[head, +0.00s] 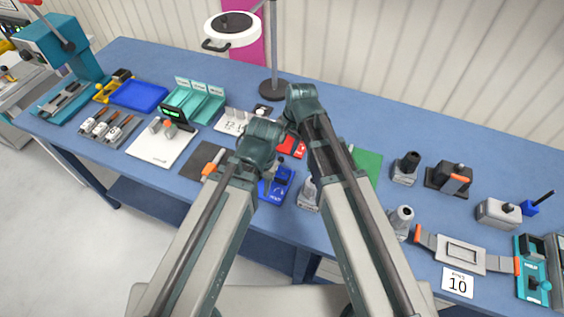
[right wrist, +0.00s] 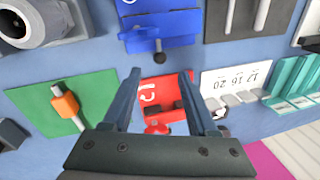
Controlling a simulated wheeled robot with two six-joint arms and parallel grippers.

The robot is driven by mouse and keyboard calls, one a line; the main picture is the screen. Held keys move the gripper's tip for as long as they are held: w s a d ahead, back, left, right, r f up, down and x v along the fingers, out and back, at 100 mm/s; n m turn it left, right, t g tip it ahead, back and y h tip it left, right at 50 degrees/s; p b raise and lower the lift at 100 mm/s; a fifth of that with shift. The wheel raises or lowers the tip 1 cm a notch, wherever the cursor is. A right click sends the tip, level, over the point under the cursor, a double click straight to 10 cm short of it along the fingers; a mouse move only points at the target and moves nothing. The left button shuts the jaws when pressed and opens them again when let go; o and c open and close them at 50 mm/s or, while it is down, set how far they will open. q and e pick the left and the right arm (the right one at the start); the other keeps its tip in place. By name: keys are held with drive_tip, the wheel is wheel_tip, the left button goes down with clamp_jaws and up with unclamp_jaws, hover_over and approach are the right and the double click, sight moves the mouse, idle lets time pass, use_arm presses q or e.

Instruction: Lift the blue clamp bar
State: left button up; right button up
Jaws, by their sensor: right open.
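A blue fixture (head: 280,184) sits near the table's front edge in the head view, partly hidden by my left arm. In the right wrist view its blue body (right wrist: 178,28) is at the top, with a blue bar-like part (right wrist: 137,40) and a short dark rod ending in a ball. I cannot tell for sure which part is the clamp bar. My right gripper (right wrist: 160,75) is open and empty, its fingers over a red block, with the blue fixture beyond the fingertips. In the head view that gripper is mostly hidden behind my arms. My left gripper is not seen.
The red block (right wrist: 155,92) lies below my right fingers. A green plate (right wrist: 45,105) with an orange-handled part is to their left, a white numbered card (right wrist: 235,82) to their right. A lamp (head: 273,88) stands at the back. Other fixtures crowd the blue table (head: 340,92).

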sight(282, 158)
use_arm(q)
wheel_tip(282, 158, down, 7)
drive_tip(key=b, duration=0.5)
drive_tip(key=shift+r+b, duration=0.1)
drive_tip(key=shift+b, duration=0.25)
use_arm(e)
drive_tip(key=f, duration=0.4)
drive_tip(key=a+f, duration=0.1)
drive_tip(key=f, duration=0.1)
drive_tip(key=shift+w+f, duration=0.4)
clamp_jaws()
